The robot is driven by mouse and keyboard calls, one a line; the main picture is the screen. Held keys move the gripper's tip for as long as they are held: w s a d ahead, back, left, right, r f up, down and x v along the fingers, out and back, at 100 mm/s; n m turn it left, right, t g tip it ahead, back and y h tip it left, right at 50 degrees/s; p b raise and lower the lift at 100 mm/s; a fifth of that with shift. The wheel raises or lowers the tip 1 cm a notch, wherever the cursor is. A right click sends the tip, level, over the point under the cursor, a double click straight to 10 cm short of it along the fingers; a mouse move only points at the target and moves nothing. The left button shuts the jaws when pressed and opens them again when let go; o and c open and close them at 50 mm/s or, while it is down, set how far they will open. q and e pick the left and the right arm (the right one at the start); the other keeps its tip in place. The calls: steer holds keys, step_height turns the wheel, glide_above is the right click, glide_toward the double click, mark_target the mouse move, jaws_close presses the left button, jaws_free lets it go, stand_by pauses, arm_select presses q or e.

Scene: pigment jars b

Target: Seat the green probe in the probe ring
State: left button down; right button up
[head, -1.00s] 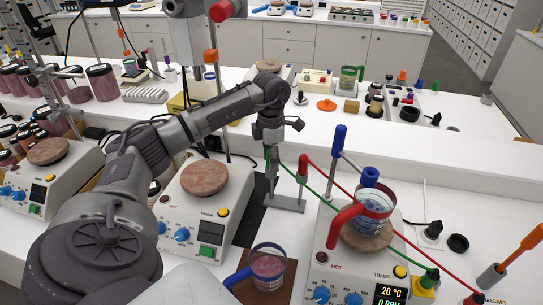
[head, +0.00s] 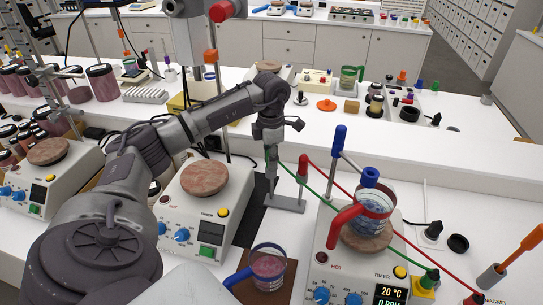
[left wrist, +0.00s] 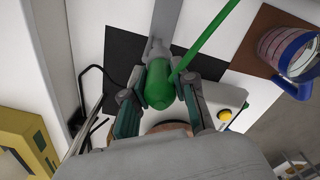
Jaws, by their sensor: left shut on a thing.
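My left gripper (head: 270,143) is shut on the green probe (left wrist: 159,84), beside a grey stand (head: 285,203). In the left wrist view the probe's rounded green end sits between the two fingers (left wrist: 160,100). In the head view the gripper mostly hides the probe, and its lower end cannot be made out. A green cable (head: 340,208) runs from it to the right. A blue ring-like piece (head: 371,174), perhaps the probe ring, sits above the red-handled beaker (head: 372,205) on the right hotplate. My right gripper is not in view.
A red probe (head: 303,167) stands at the grey stand, its red cable crossing toward the right. A blue-handled beaker (head: 268,268) stands in front on a brown mat. The middle hotplate (head: 204,179) is bare.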

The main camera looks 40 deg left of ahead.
arm_select(q)
steer(key=shift+r+p, duration=0.3)
steer(key=shift+r, duration=0.15)
steer(key=shift+r+p, duration=0.3)
steer(key=shift+r, duration=0.15)
stand_by(0.3)
